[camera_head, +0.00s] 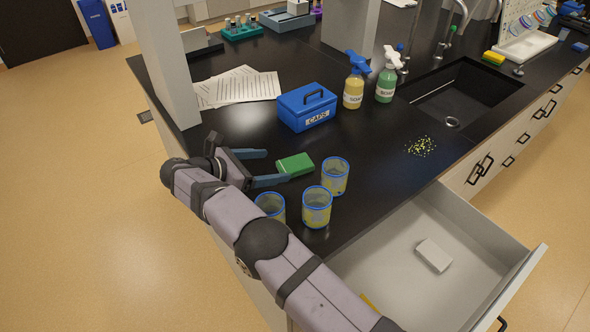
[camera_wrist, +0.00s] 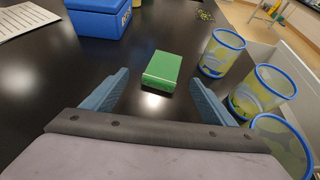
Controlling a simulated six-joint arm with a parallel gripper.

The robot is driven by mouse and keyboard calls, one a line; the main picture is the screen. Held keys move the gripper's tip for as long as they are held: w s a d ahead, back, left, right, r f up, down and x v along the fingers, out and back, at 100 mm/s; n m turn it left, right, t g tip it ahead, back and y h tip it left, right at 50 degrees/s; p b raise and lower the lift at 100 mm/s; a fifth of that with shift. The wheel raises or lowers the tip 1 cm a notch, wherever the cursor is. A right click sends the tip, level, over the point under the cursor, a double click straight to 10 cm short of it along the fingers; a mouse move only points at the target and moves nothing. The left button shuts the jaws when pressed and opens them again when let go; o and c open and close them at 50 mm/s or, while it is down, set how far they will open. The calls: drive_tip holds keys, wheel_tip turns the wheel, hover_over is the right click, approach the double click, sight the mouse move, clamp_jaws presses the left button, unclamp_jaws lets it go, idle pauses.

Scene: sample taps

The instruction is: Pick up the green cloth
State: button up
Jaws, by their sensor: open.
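The green cloth (camera_head: 295,165) is a small folded block lying flat on the black counter. In the wrist view the cloth (camera_wrist: 162,71) sits just ahead of the fingertips, roughly centred between them. My gripper (camera_head: 277,167) is open and low over the counter, with its two blue fingers on either side of the line to the cloth. The wrist view shows the gripper (camera_wrist: 158,80) empty, with a gap between each finger and the cloth.
Several blue-rimmed cups (camera_head: 335,176) stand close to the cloth and my right-hand finger. A blue CAPS box (camera_head: 307,107) is behind the cloth. Paper sheets (camera_head: 240,88) lie at the back left. An open drawer (camera_head: 480,255) juts out at the right front; yellow specks (camera_head: 421,147) lie near the sink.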

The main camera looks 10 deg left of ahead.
sight(293, 164)
drive_tip(key=shift+s+d+b+x, duration=0.15)
drive_tip(key=shift+b+x, duration=0.1)
drive_tip(key=shift+x, duration=1.55)
drive_tip(key=shift+s+d+b+x, duration=0.1)
drive_tip(key=shift+d+b+x, duration=0.1)
drive_tip(key=shift+x, duration=1.65)
drive_tip(key=shift+r, duration=0.15)
drive_tip(key=shift+c, duration=0.2)
drive_tip(key=c, duration=1.2)
